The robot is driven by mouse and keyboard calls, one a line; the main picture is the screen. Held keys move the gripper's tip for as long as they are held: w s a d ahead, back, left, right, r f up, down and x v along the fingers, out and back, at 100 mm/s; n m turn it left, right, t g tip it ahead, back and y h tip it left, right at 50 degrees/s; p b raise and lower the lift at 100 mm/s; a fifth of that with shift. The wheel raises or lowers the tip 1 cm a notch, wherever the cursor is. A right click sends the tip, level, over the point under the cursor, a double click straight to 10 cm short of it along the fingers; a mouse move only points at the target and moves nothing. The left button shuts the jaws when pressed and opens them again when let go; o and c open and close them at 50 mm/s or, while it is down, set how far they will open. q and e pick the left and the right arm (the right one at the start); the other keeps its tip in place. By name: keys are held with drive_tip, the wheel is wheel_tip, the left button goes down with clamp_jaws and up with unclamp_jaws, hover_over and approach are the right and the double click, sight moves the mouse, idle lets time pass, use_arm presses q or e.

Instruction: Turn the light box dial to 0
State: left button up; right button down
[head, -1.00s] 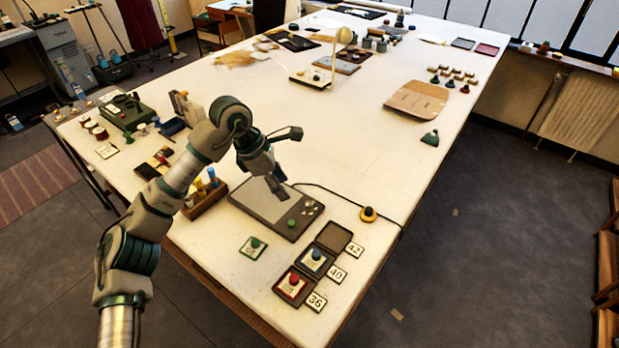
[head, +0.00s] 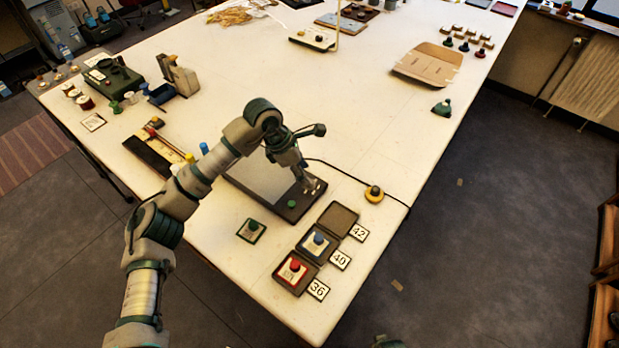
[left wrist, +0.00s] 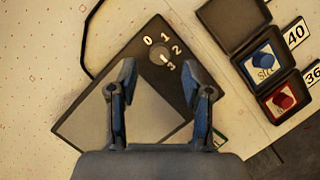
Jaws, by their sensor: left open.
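The light box (head: 256,168) is a dark flat case with a pale panel, lying near the table's front. Its dial (left wrist: 160,55) shows in the left wrist view as a small round grey knob with 0, 1, 2 and 3 printed around it. The dial's pale mark appears to point towards the 3. My left gripper (left wrist: 158,78) is open, its two fingers apart, with the dial just beyond and between the tips. In the head view my left gripper (head: 309,186) is over the dial end of the box and largely hides the dial.
Small trays with a blue button (head: 318,239) and a red button (head: 295,265) stand in front, beside number cards. The table's middle is clear.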

use_arm(q)
wheel_tip(320, 180, down, 3)
drive_tip(key=shift+d+r, duration=0.15)
drive_tip(key=shift+w+d+f, duration=0.15)
drive_tip(key=shift+f, duration=0.4)
drive_tip(key=shift+d, duration=0.55)
drive_tip(key=shift+c, duration=1.1)
clamp_jaws()
drive_tip(key=shift+a, duration=0.2)
use_arm(e)
drive_tip(key=shift+r, duration=0.5)
